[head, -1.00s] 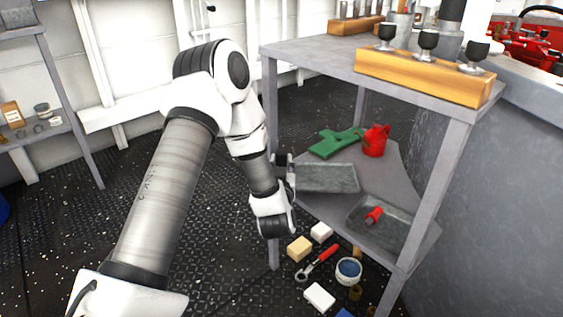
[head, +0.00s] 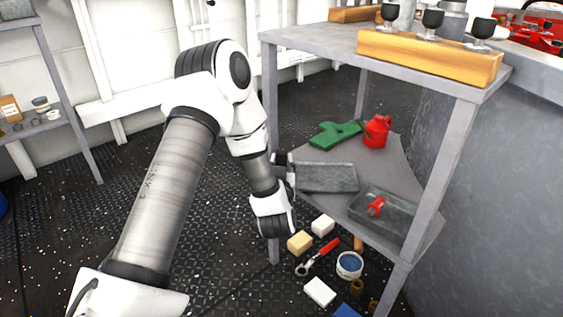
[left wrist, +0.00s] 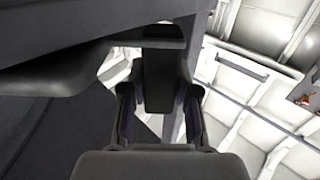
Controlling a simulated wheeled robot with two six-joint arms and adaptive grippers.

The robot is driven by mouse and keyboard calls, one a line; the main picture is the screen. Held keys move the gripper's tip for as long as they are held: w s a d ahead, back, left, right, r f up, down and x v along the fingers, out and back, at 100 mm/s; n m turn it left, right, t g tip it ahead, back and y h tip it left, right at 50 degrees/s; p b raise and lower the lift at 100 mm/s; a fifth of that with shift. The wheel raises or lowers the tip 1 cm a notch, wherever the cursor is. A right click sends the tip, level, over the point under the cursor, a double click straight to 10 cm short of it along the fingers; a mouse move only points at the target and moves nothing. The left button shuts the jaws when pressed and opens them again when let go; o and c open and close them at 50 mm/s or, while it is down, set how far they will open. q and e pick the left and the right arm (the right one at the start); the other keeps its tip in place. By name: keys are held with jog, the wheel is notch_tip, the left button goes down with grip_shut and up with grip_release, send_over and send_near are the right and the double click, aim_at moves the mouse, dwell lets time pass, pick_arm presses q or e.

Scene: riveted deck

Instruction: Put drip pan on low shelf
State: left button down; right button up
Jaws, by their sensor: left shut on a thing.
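A grey, shallow drip pan (head: 328,178) is in the head view at the left side of the low shelf (head: 350,218). My left gripper (head: 287,171) is shut on its left end, beside the table's left leg. The pan looks roughly level; I cannot tell whether it touches the shelf. In the left wrist view my left gripper's fingers (left wrist: 160,115) show, with dark surfaces close around them. My right gripper is not in view.
A second grey tray (head: 400,222) with a red item (head: 376,206) sits on the shelf's front right. A green part (head: 335,134) and red can (head: 377,131) stand behind. The tabletop (head: 320,44) overhangs the shelf. Several loose items lie on the floor below.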

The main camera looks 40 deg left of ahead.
pick_arm(q)
jog(key=shift+f, duration=0.2)
jog(key=c, duration=0.8)
grip_release()
jog(key=v, duration=0.7)
jog(key=shift+s+d, duration=0.15)
jog(key=shift+s, duration=0.05)
